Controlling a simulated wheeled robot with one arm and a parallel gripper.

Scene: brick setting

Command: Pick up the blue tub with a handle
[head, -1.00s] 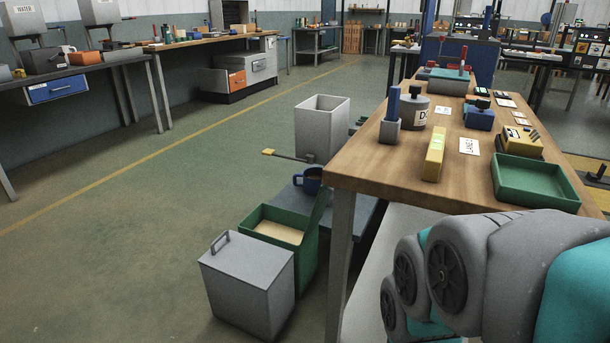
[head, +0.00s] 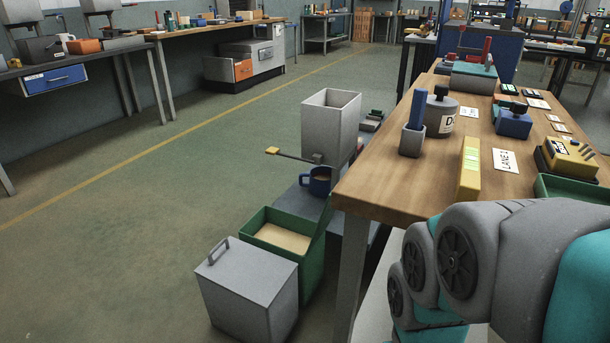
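The blue tub with a handle (head: 318,184) stands upright on a low dark grey platform (head: 350,228), beside the near left corner of the wooden workbench. Its handle is on its left side, and something brownish shows inside it. My arm fills the lower right of the head view, over the front of the bench. My gripper is outside the picture, so I cannot see its fingers.
A grey hopper (head: 331,120) stands just behind the tub, with a yellow-tipped lever (head: 290,155) reaching left. A green bin (head: 311,262) and a grey lidded box (head: 248,298) stand in front. The wooden workbench (head: 390,184) rises at right. Open floor (head: 130,240) lies left.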

